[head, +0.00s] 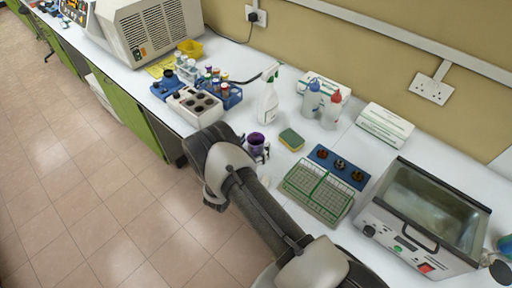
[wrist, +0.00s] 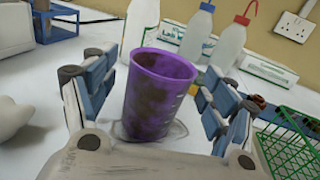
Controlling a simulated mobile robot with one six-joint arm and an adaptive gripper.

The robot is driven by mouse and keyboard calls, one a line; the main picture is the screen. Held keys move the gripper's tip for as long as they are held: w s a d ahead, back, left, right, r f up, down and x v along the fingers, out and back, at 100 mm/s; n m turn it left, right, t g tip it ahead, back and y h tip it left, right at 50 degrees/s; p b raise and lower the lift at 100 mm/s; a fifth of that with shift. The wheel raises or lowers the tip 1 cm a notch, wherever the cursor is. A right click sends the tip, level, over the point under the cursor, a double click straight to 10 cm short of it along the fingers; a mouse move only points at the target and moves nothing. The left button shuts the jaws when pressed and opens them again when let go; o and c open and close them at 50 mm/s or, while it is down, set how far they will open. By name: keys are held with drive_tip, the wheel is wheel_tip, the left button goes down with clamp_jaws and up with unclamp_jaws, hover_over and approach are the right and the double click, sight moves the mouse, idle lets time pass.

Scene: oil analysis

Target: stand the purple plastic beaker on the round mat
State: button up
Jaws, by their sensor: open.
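The purple plastic beaker (wrist: 158,92) stands between the two open fingers of my gripper (wrist: 158,110) in the wrist view, with a gap on each side. In the head view the beaker (head: 256,139) is on the white bench, just beyond the end of my arm, with part of my gripper (head: 262,153) beside it. A pale rounded outline (wrist: 180,130) shows around the beaker's base in the wrist view; I cannot tell whether it is the round mat. No other round mat is clearly seen.
A spray bottle (head: 269,102) and a green-yellow sponge (head: 291,139) are near the beaker. A green wire rack (head: 318,188), a blue holder (head: 322,153) and a metal bath (head: 425,215) stand to the right. Wash bottles (head: 331,110) stand behind. A vial rack (head: 222,96) is at the left.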

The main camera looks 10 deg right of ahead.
drive_tip(key=shift+w+d, duration=0.35)
drive_tip(key=shift+w, duration=0.05)
drive_tip(key=shift+c, duration=0.6)
drive_tip(key=c, duration=1)
drive_tip(key=shift+r, duration=0.1)
drive_tip(key=shift+c, duration=0.2)
